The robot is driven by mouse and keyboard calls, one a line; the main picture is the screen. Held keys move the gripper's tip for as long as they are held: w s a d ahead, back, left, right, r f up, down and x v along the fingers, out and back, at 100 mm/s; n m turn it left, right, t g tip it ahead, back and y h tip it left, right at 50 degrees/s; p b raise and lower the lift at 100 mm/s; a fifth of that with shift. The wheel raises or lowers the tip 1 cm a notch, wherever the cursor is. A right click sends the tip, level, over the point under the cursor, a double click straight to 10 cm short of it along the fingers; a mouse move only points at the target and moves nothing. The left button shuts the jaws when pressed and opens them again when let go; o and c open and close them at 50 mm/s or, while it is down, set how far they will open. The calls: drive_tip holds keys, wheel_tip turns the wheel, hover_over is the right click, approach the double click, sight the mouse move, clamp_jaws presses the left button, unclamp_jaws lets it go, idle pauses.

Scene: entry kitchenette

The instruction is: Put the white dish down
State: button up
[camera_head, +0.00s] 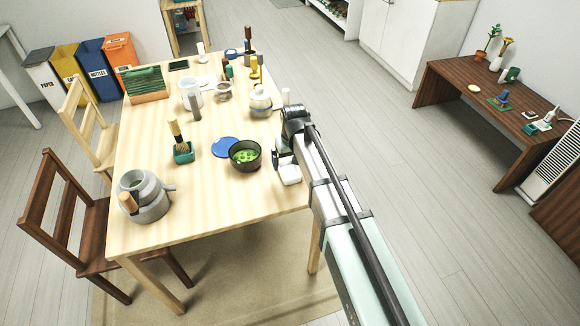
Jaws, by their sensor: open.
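The white dish (290,175) is a small, pale, squarish piece at the right edge of the light wooden table (215,215). It appears to rest on the tabletop, though its underside is hard to make out. My gripper (284,163) is just above and beside the dish, at the end of my arm reaching in from the lower right. The gripper is open. The fingertips are small and dark here, and I cannot tell whether they touch the dish.
A dark bowl with green contents (245,155) and a blue disc (225,147) lie left of the dish. A grey stone mill (144,197) stands at the front left. Bottles and jars crowd the back. The table's front middle is clear.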

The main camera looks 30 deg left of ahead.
wheel_tip(320, 180, up, 7)
drive_tip(key=shift+s+d, duration=0.3)
drive_tip(key=shift+d, duration=0.05)
drive_tip(key=shift+r, duration=0.1)
idle(0.4)
